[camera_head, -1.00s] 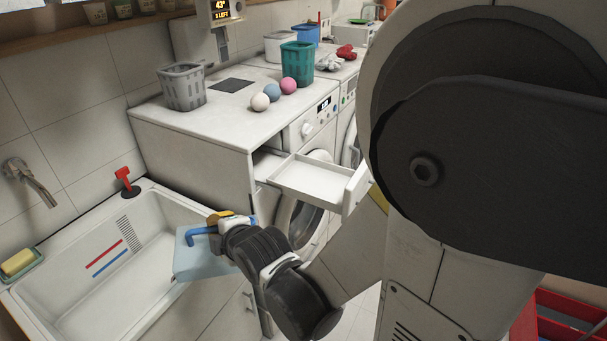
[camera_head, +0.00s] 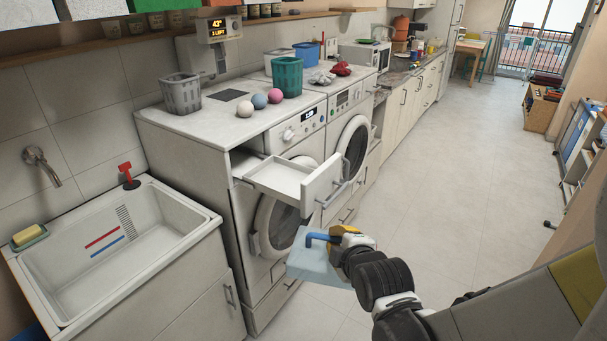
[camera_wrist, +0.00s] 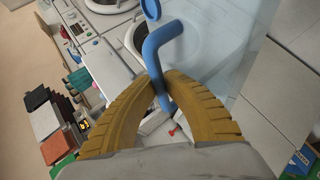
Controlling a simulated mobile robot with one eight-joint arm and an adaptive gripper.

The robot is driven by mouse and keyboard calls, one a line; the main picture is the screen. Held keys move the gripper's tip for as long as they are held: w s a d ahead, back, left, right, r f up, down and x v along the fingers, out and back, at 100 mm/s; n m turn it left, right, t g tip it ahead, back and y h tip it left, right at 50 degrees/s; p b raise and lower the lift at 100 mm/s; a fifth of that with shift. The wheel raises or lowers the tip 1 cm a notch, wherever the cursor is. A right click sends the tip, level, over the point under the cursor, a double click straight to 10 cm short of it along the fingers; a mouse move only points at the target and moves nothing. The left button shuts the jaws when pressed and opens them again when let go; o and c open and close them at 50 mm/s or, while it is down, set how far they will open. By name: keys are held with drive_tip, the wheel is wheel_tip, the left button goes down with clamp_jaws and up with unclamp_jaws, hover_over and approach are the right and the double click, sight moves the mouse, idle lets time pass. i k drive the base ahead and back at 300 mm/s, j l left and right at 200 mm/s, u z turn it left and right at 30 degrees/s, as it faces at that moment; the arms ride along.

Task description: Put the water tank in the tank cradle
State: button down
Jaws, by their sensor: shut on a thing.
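The water tank (camera_head: 312,270) is a pale blue, see-through box with a blue bent handle (camera_head: 318,238). My gripper (camera_head: 336,240) is shut on the handle and holds the tank in the air in front of the washing machines. In the wrist view the yellow fingers (camera_wrist: 163,90) close around the handle's lower part, and the clear tank (camera_wrist: 222,50) fills the upper right. I cannot tell for sure which thing is the tank cradle. An open white drawer (camera_head: 275,180) sticks out above the left washing machine's door, beyond the tank.
A white sink (camera_head: 75,285) stands at the left. The machine top holds a grey basket (camera_head: 182,94), a teal basket (camera_head: 287,76), several balls and a dark square (camera_head: 229,95). The floor (camera_head: 445,165) to the right is clear.

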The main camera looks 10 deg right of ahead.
sight(287, 183)
drive_tip(key=i+j+z, duration=0.1)
drive_tip(key=i+z, duration=0.3)
drive_tip(key=i+j+z, duration=0.35)
drive_tip(key=k+l, duration=0.05)
drive_tip(key=l, duration=0.05)
